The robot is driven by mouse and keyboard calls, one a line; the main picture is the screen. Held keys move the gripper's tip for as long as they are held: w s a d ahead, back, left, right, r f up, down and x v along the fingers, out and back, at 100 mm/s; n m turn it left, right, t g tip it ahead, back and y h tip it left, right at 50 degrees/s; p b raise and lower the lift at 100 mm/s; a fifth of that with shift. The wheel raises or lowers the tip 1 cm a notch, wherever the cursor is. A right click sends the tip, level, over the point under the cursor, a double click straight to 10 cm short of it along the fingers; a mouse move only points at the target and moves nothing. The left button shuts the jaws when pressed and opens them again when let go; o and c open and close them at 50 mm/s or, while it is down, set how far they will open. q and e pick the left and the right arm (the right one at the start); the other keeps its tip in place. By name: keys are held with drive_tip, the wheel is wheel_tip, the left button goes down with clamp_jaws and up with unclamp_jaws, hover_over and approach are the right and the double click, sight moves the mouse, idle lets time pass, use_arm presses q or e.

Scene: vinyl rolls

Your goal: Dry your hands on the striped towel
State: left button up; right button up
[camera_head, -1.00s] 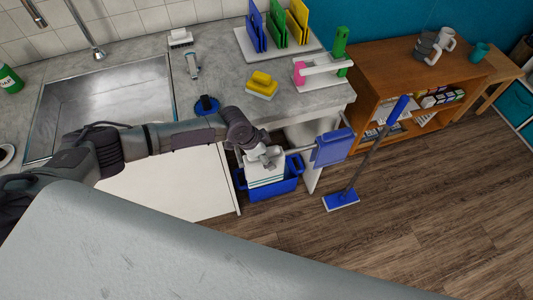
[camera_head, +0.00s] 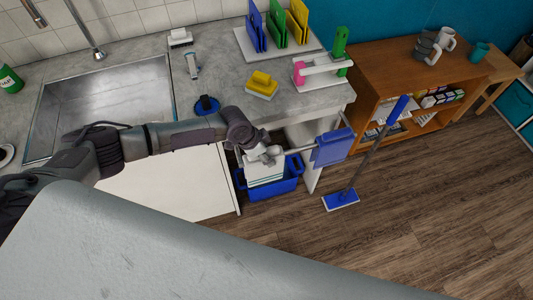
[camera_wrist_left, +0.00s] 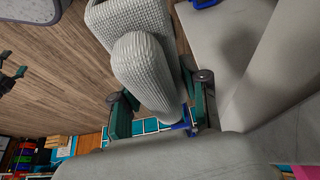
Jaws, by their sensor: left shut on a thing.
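The striped towel (camera_head: 265,175) is pale with darker stripes near its lower edge. It hangs below the front of the counter, above a blue bin. My left gripper (camera_head: 262,157) is shut on the towel's upper part. In the left wrist view the towel (camera_wrist_left: 145,75) shows as a thick, bunched, ribbed pale cloth between the two fingers of my left gripper (camera_wrist_left: 160,108). The fingers hide part of the cloth. My right gripper cannot be made out in either view.
A blue cloth (camera_head: 333,148) hangs on a rail to the right of the towel. A blue mop (camera_head: 341,200) stands on the floor nearby. The blue bin (camera_head: 284,186) is below. The sink (camera_head: 100,105) and counter are behind my arm.

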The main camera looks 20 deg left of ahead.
use_arm(q)
drive_tip(key=o, duration=1.3)
drive_tip(key=shift+c, duration=0.2)
